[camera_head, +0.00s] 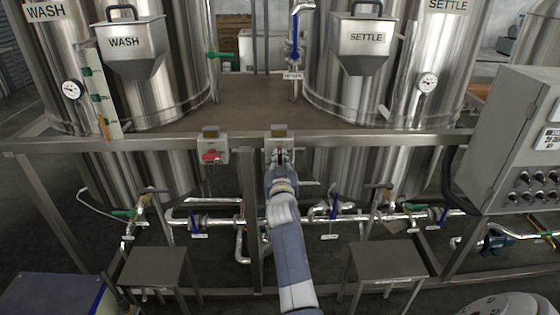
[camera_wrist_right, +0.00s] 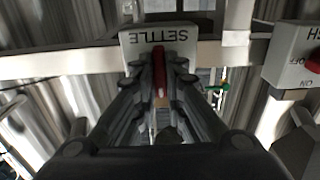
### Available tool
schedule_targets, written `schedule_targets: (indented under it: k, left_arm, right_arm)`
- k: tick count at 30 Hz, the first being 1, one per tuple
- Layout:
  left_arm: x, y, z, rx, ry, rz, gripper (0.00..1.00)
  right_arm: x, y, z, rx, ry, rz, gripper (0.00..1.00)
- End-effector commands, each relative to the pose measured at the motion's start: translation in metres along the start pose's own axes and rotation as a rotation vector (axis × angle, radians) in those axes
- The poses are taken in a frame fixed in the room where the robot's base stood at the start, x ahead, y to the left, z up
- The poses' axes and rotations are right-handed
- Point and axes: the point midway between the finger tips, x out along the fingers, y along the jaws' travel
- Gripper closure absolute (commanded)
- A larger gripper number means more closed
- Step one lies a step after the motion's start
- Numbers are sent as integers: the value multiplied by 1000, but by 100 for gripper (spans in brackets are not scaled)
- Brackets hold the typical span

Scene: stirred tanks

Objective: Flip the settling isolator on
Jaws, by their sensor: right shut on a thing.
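The settling isolator is a small grey box (camera_head: 279,142) on the front rail of the frame, right of the wash isolator. In the right wrist view its box (camera_wrist_right: 172,34) reads SETTLE upside down. Its red handle (camera_wrist_right: 159,68) stands lengthwise between the fingers of my right gripper (camera_wrist_right: 160,78). My right gripper (camera_head: 281,163) reaches up to the box from below in the head view and is shut on the handle, hiding most of it. The isolator's ON and OFF marks are hidden. My left gripper is not in view.
The wash isolator (camera_head: 213,147) with a red handle sits close by on the rail (camera_head: 350,138); it also shows in the wrist view (camera_wrist_right: 291,55). A control cabinet (camera_head: 510,130) stands at the right. Pipes and blue-handled valves run below the rail. Two steel stools (camera_head: 390,262) stand in front.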

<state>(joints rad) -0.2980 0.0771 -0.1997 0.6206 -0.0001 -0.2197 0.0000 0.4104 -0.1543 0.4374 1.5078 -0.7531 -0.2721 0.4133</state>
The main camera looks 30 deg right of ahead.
Motion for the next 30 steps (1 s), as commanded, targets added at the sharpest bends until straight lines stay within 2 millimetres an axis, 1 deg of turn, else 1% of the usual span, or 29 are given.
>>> schedule_targets:
  k: [1, 3, 12, 16, 20, 27, 30]
  left_arm:
    - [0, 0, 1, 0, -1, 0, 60]
    - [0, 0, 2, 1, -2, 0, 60]
    - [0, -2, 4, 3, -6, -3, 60]
    - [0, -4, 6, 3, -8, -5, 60]
    - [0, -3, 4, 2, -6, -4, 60]
    - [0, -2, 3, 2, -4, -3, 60]
    - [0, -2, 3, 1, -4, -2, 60]
  right_arm:
    - [0, 0, 0, -4, 1, 1, 85]
    - [0, 0, -1, -4, 1, 1, 69]
    - [0, 0, 0, -1, 1, 0, 69]
    - [0, 1, -8, -1, 3, 1, 69]
    - [1, 1, -28, -2, 6, 1, 69]
    - [1, 2, -75, -2, 5, 1, 69]
    - [1, 1, -88, -1, 3, 0, 69]
